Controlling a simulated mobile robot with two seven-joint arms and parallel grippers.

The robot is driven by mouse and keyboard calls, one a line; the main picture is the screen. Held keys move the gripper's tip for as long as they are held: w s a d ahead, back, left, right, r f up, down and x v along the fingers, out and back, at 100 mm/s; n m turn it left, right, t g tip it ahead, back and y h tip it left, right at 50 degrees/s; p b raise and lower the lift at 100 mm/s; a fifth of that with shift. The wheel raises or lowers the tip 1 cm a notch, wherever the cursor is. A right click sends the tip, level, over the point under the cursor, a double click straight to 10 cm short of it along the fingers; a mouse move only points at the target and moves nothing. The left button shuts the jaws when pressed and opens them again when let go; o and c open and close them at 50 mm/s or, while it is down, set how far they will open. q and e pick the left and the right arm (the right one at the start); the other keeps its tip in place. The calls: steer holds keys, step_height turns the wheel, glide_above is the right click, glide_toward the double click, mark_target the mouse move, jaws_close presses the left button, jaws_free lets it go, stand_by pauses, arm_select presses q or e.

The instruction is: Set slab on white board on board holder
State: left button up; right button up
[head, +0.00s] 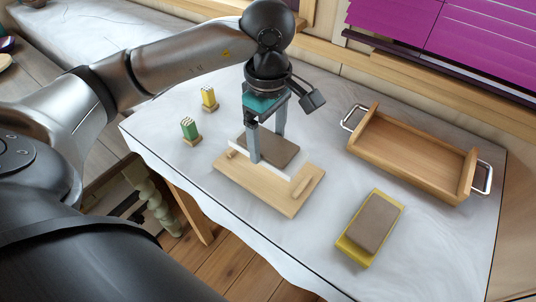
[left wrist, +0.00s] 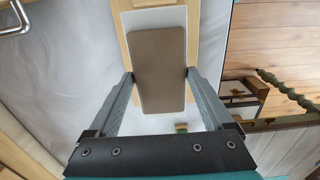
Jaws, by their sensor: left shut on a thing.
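My left gripper (head: 267,148) is shut on a brown slab (head: 282,151), with one finger on each long side. The slab also shows between the fingers in the left wrist view (left wrist: 158,60). It is flat, directly over the white board (head: 290,174); I cannot tell whether it touches it. The white board lies on the pale wooden board holder (head: 262,194), and its edge shows around the slab in the left wrist view (left wrist: 136,24). A second brown slab (head: 373,222) lies on a yellow board (head: 354,252) to the right. My right gripper is not in view.
A wooden tray (head: 410,156) with metal handles stands at the back right of the grey-white table. A green-topped block (head: 188,128) and a yellow-topped block (head: 208,98) stand left of the holder. The table's front edge runs close to the holder.

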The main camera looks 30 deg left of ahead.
mark_target(268, 146)
arm_select(q)
steer(key=shift+f, duration=2.4)
steer(key=shift+f+b, duration=0.1)
steer(key=shift+b, duration=0.25)
steer(key=o, duration=1.3)
steer(key=shift+f, duration=0.1)
steer(key=shift+o, duration=1)
steer(key=shift+r, duration=0.35)
step_height(268, 146, up, 12)
steer(key=shift+f+p, duration=0.1)
steer(key=shift+p, duration=0.8)
